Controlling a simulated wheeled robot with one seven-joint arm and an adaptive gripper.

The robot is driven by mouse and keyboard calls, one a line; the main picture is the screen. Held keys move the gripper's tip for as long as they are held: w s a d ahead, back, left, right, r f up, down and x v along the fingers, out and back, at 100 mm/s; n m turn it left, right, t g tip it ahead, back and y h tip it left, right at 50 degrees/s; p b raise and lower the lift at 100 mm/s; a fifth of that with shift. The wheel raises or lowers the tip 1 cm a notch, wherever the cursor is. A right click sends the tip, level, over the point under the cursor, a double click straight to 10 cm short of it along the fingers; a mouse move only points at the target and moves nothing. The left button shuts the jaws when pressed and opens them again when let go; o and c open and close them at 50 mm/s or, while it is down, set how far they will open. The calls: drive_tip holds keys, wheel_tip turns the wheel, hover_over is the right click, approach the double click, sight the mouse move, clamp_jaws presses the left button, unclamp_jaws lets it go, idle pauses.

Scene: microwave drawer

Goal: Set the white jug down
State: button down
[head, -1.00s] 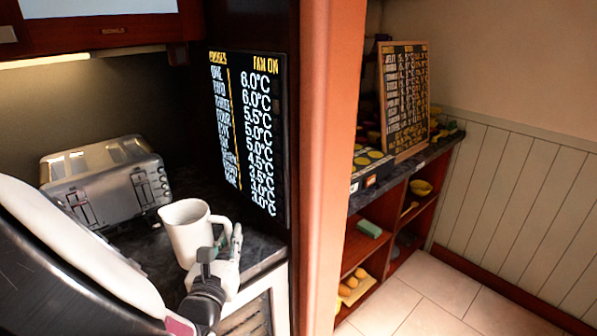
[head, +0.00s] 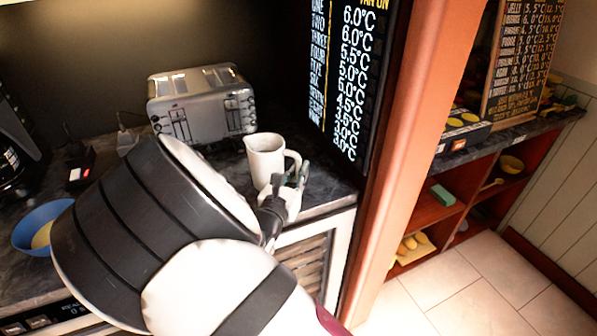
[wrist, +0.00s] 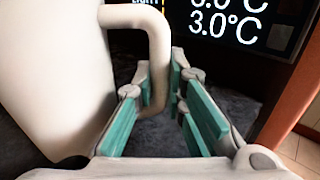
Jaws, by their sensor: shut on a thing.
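The white jug (head: 264,158) is upright at the right end of the dark countertop (head: 325,190), in front of the black temperature board. I cannot tell whether its base touches the counter. My gripper (head: 296,178) is at the jug's right side. In the wrist view the jug's body (wrist: 55,70) fills the left, and its handle (wrist: 158,60) runs down between the two green-padded fingers of my gripper (wrist: 168,90). The fingers are shut on the handle. The jug's base is hidden in the wrist view.
A silver toaster (head: 203,105) stands behind and left of the jug. A black board with temperatures (head: 350,85) is behind it. An orange-red post (head: 420,130) rises to the right. A blue bowl (head: 38,225) is on the counter at far left. The counter's front edge is close to the jug.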

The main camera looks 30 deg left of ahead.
drive_tip(key=shift+f, duration=0.1)
drive_tip(key=c, duration=1.6)
unclamp_jaws()
drive_tip(key=shift+c, duration=0.2)
drive_tip(key=shift+s, duration=0.1)
drive_tip(key=s+d, duration=0.1)
drive_tip(key=s, duration=1)
drive_tip(key=shift+s, duration=0.4)
